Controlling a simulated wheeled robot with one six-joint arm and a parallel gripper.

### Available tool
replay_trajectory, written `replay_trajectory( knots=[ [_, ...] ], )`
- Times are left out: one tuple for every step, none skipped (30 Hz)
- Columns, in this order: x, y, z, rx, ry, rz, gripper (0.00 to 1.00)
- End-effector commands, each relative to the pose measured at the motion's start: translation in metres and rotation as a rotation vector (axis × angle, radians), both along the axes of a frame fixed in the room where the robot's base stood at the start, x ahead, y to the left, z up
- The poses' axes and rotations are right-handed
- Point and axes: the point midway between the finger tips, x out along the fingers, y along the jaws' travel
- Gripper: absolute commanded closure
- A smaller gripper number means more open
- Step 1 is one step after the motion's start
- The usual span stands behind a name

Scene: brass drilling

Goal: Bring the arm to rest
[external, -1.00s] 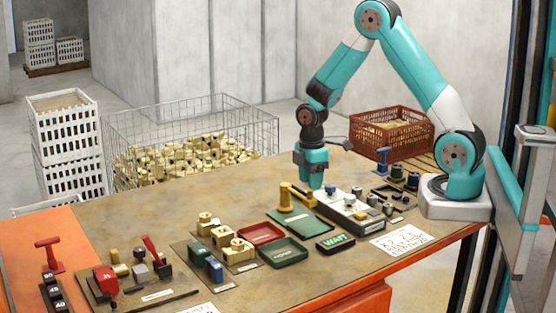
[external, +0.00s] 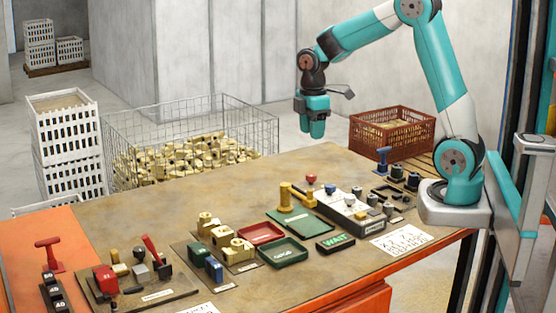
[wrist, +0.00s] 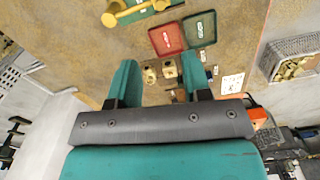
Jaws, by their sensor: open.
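My teal arm reaches up and over from its base on the right side of the bench. My gripper (external: 313,124) hangs above the back part of the bench, well clear of the bench top, pointing down. In the wrist view its two teal fingers (wrist: 160,84) are spread apart. No object shows held between them; the brass parts seen past the fingers lie far below on the bench.
Below stand a grey fixture block (external: 343,206), a red-knobbed piece (external: 310,180), a yellow hammer-like tool (external: 287,198), red (external: 262,233) and green (external: 283,251) trays and a WAIT sign (external: 335,241). A red-brown crate (external: 392,131) stands behind. The bench's back left is bare.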

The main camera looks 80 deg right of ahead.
Motion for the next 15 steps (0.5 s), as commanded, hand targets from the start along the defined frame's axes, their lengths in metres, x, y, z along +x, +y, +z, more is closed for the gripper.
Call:
replay_trajectory(
  knots=[
    [0.0, 0.0, 0.0, 0.0, 0.0, 0.0, 0.56],
    [0.0, 0.0, 0.0, 0.0, 0.0, 0.0, 0.56],
    [0.0, 0.0, 0.0, 0.0, 0.0, 0.0, 0.56],
    [0.0, 0.0, 0.0, 0.0, 0.0, 0.0, 0.56],
    [0.0, 0.0, 0.0, 0.0, 0.0, 0.0, 0.56],
    [0.0, 0.0, 0.0, 0.0, 0.0, 0.0, 0.56],
    [0.0, 0.0, 0.0, 0.0, 0.0, 0.0, 0.56],
    [0.0, 0.0, 0.0, 0.0, 0.0, 0.0, 0.56],
    [0.0, 0.0, 0.0, 0.0, 0.0, 0.0, 0.56],
    [0.0, 0.002, 0.0, 0.001, -0.002, 0.001, 0.56],
    [0.0, 0.006, 0.001, 0.003, -0.004, 0.003, 0.56],
    [-0.001, 0.014, 0.002, 0.007, -0.009, 0.004, 0.56],
    [-0.003, 0.023, 0.004, 0.012, -0.015, 0.006, 0.56],
    [-0.004, 0.036, 0.007, 0.021, -0.023, 0.01, 0.56],
    [-0.008, 0.056, 0.01, 0.034, -0.034, 0.011, 0.56]
  ],
)
